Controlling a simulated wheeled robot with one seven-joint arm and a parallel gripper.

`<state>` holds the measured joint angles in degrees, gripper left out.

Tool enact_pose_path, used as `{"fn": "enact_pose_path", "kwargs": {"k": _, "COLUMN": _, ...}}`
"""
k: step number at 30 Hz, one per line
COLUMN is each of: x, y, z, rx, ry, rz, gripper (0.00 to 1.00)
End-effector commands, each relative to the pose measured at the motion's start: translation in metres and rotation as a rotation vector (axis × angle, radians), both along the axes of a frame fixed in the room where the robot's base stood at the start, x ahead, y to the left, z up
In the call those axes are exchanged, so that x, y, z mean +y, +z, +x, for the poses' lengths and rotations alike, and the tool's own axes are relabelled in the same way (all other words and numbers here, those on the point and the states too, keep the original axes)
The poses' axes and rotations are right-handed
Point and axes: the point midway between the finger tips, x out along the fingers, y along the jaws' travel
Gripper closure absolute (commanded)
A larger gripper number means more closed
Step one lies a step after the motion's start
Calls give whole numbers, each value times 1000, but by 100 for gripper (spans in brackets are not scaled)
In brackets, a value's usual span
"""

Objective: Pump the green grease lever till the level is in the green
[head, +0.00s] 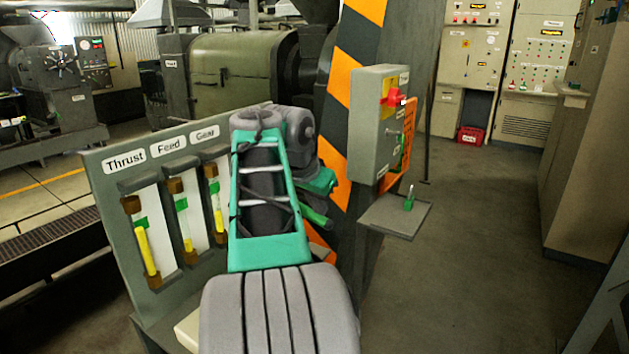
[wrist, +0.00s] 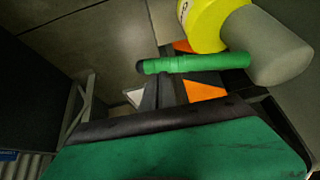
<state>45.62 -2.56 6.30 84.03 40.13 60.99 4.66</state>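The green lever (wrist: 195,63) lies across the upper middle of the wrist view, with a dark tip at its left. Its right end meets a grey cylinder (wrist: 265,47) below a yellow part (wrist: 208,22). In the head view the lever (head: 316,216) shows just right of my arm. My gripper's green and black body (wrist: 180,145) fills the bottom of the wrist view, apart from the lever in the picture. Its fingertips cannot be made out. The Thrust gauge (head: 146,245), Feed gauge (head: 184,222) and Gear gauge (head: 216,205) have green bands. Thrust's yellow column ends just below its band; Feed's yellow is lower.
The gauge panel (head: 110,225) stands left of my arm. An orange-and-black striped column (head: 345,100) is behind it. A grey control box (head: 372,120) with a red switch and a small shelf (head: 385,218) project on the right. The floor farther right (head: 470,260) is clear.

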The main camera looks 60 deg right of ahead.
Motion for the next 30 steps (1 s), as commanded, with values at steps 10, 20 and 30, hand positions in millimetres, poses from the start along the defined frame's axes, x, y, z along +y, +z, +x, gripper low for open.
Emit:
{"fn": "enact_pose_path", "kwargs": {"k": 10, "x": -2, "y": 15, "z": -3, "rx": 12, "ry": 2, "rz": 17, "gripper": 100}}
{"fn": "enact_pose_path", "kwargs": {"k": 20, "x": 22, "y": 88, "z": -14, "rx": 0, "ry": 13, "rz": 1, "gripper": 100}}
{"fn": "enact_pose_path", "kwargs": {"k": 30, "x": 44, "y": 122, "z": -26, "rx": 0, "ry": 8, "rz": 0, "gripper": 100}}
